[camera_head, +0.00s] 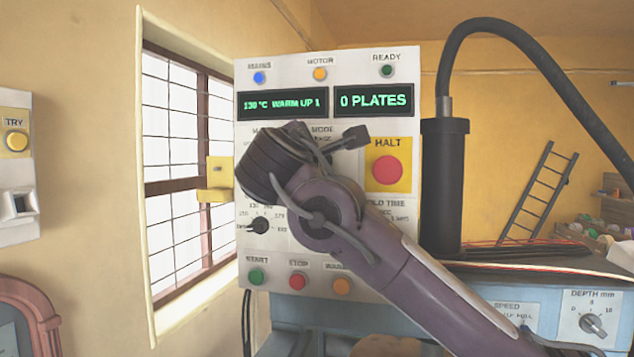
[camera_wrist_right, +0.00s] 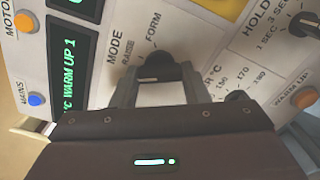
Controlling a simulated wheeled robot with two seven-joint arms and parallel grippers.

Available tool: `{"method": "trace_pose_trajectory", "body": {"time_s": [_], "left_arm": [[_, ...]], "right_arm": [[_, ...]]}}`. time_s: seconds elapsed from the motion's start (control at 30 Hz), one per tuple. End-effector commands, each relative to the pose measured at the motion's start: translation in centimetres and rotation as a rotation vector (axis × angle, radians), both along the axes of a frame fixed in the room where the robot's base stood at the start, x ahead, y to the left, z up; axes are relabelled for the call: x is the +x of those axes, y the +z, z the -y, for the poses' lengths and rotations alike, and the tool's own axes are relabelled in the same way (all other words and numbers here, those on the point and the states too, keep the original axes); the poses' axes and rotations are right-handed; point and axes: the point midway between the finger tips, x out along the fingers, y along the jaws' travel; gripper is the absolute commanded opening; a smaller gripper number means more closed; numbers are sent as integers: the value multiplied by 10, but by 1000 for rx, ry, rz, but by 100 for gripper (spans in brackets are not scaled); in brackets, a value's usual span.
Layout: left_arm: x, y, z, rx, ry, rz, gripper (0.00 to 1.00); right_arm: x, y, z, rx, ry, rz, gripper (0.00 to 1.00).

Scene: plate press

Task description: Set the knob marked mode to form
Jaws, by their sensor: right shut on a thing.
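The black mode knob (camera_wrist_right: 157,66) is on the white panel in the right wrist view, under the printed word MODE. Its two labels are RAISE and FORM. My right gripper (camera_wrist_right: 160,84) is shut on it, one finger on each side. Which label the knob points to is too unclear to tell. In the head view my right arm reaches in from the lower right. Its wrist and gripper cover the mode knob there, and only the words MODE and part of a label show. My left gripper is in neither view.
Near the knob are the red HALT button (camera_head: 387,170), a temperature knob (camera_head: 259,226) and START (camera_head: 256,276) and STOP (camera_head: 297,281) buttons. Displays (camera_head: 373,100) read warm up 1 and 0 plates. A yellow bracket (camera_head: 215,194) sits at the panel's left edge.

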Motion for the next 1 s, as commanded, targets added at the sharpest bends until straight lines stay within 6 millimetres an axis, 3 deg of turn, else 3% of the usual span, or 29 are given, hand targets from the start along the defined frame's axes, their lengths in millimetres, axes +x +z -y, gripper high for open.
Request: {"method": "trace_pose_trajectory", "body": {"time_s": [0.03,0.3,1.0], "left_arm": [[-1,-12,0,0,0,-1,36],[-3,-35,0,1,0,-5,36],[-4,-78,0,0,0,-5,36]], "right_arm": [[0,-5,0,45,0,13,18],[0,-4,0,293,0,78,18],[0,-1,0,935,0,251,18]]}}
